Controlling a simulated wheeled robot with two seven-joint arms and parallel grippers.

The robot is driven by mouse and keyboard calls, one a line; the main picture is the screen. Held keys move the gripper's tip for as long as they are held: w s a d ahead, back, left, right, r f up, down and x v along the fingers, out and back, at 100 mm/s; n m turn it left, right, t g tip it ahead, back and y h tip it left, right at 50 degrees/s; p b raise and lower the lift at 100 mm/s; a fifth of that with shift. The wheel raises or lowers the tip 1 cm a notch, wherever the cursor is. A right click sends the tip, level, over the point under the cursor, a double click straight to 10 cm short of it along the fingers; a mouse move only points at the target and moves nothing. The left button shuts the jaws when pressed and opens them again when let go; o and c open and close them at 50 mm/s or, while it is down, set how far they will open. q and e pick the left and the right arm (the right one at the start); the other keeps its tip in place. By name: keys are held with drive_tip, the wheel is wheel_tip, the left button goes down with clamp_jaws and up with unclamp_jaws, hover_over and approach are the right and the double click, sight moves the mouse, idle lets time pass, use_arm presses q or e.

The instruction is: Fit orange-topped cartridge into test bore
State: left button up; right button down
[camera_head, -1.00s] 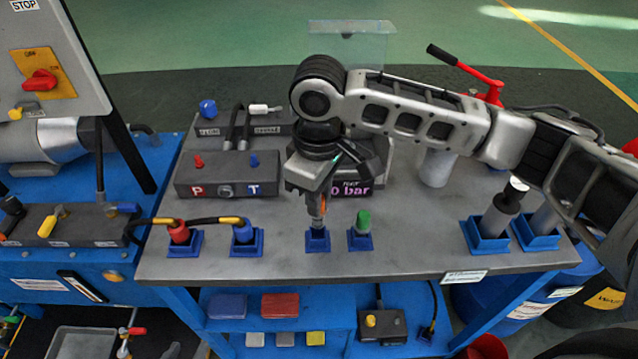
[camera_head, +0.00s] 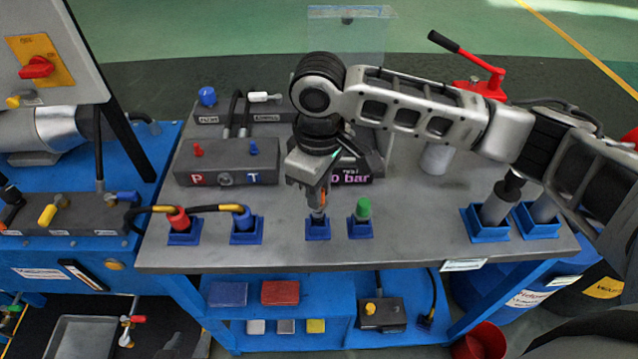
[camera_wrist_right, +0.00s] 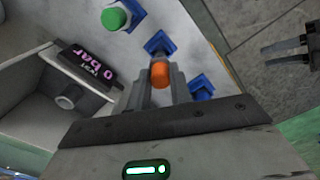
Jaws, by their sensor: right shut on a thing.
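The orange-topped cartridge (camera_head: 323,200) is in my right gripper (camera_head: 318,190), at a small blue holder (camera_head: 318,229) at the bench's front. In the right wrist view the orange top (camera_wrist_right: 159,74) sits between the two fingers, with a blue holder (camera_wrist_right: 157,42) just beyond. The cartridge's lower end meets the holder in the head view; I cannot tell how deep it is. A two-pronged part, apparently my left gripper (camera_wrist_right: 288,60), shows with its fingers apart and empty at the wrist view's right edge. I cannot make out which opening is the test bore.
A green-topped cartridge (camera_head: 363,208) stands in the holder to the right. Red (camera_head: 178,219) and blue (camera_head: 242,218) hose plugs sit to the left. Grey cylinders stand in blue holders (camera_head: 484,228) at the right. A "0 bar" display (camera_head: 352,178) is behind my gripper.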

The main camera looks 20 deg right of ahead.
drive_tip(key=shift+f, duration=1.55)
drive_tip(key=c, duration=1.2)
unclamp_jaws()
wheel_tip(320, 180, up, 3)
drive_tip(key=p, duration=0.3)
drive_tip(key=shift+p, duration=0.35)
drive_tip(key=shift+r+p, duration=0.35)
drive_tip(key=shift+r, duration=0.7)
